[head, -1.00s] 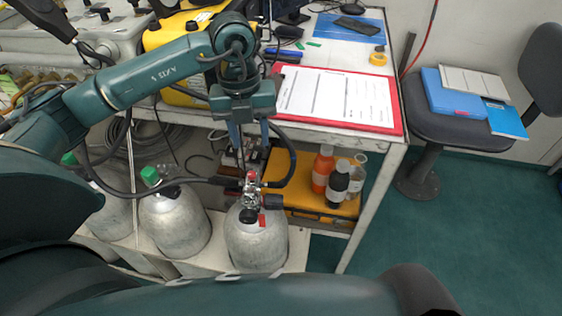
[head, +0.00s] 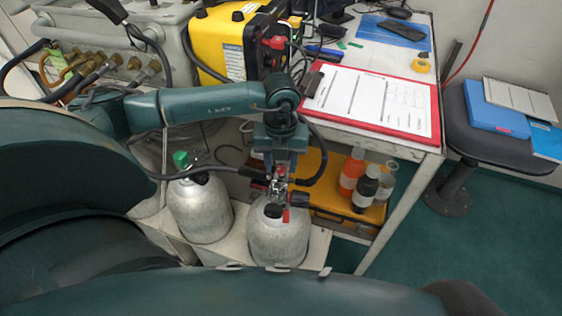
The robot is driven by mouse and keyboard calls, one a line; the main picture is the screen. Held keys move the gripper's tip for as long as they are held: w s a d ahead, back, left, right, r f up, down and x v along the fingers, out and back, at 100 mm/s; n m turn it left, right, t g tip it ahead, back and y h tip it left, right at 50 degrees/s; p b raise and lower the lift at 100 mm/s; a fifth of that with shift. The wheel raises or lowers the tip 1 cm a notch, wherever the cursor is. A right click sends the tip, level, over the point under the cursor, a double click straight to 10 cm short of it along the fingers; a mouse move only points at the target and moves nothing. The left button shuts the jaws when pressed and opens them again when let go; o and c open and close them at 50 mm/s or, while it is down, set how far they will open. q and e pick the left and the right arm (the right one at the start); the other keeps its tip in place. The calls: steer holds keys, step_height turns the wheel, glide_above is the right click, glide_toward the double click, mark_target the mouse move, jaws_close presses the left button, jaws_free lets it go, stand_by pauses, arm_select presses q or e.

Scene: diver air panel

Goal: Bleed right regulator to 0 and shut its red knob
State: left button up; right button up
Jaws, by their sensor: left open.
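The right regulator (head: 277,190) sits on the neck of the right grey cylinder (head: 276,240), with hoses running off left and right. A small red tag (head: 286,216) hangs at its front. My left gripper (head: 280,172) points down over the regulator from above, its fingers open on either side of the regulator's top. The fingers and wrist hide most of the red knob there, and I cannot tell if they touch it. The gauge reading is too small to read. My right gripper is not in view.
Another grey cylinder (head: 200,210) with a green cap stands left of the right one. Behind are a yellow case (head: 220,45), a bench with a red clipboard (head: 372,102), and bottles (head: 352,172) on a lower shelf.

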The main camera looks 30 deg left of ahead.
arm_select(q)
steer(key=shift+f, duration=0.1)
steer(key=shift+c, duration=0.5)
jaws_close()
